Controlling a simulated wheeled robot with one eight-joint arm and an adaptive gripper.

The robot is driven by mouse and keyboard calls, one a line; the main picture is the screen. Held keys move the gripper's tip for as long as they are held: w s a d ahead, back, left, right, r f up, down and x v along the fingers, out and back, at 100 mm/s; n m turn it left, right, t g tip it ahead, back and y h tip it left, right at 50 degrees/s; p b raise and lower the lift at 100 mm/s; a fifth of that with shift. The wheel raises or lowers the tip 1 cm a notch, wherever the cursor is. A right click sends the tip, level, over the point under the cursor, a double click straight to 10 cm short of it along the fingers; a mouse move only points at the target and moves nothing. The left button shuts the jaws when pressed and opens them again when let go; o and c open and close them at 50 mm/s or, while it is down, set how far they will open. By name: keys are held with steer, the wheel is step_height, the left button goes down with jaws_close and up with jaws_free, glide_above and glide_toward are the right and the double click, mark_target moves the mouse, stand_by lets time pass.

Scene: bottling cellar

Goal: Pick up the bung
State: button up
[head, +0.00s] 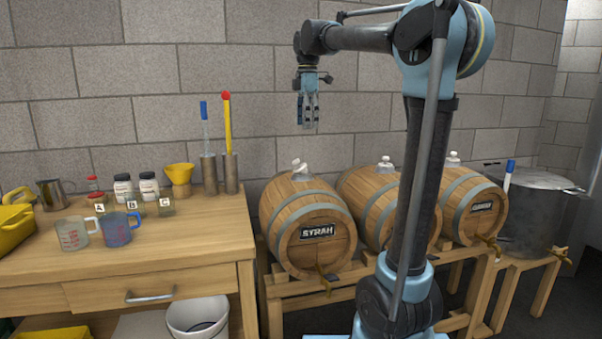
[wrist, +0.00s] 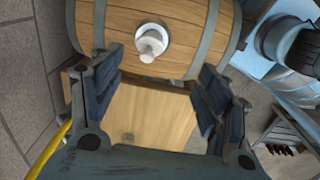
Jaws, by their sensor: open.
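A white bung (head: 299,166) sits on top of the barrel labelled SYRAH (head: 290,213), the leftmost barrel on the rack. In the wrist view a white bung (wrist: 152,42) stands in the round hole of a barrel (wrist: 183,24) between two metal hoops. My gripper (head: 309,126) hangs pointing down above the SYRAH barrel, clear of the bung. In the wrist view my gripper (wrist: 162,60) has its fingers wide apart with nothing between them. The bung shows just beyond the fingertips, slightly left of the middle.
Two more barrels (head: 367,205) (head: 486,203) with white bungs stand to the right. The wooden bench (head: 150,240) at left holds jugs (head: 120,231), jars, a yellow funnel (head: 180,177) and tall tools in metal tubes (head: 231,170). A steel pot (head: 535,215) stands far right.

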steer(key=w+a+n, duration=0.1)
steer(key=a, duration=0.1)
glide_above(301, 166)
step_height(301, 166, down, 11)
steer(key=shift+w+d+f, duration=0.1)
steer(key=shift+d, duration=0.05)
steer(key=shift+a+f, duration=0.2)
steer(key=shift+f, duration=2.4)
steer(key=c, duration=1.2)
step_height(301, 166, up, 10)
steer(key=shift+r, duration=0.1)
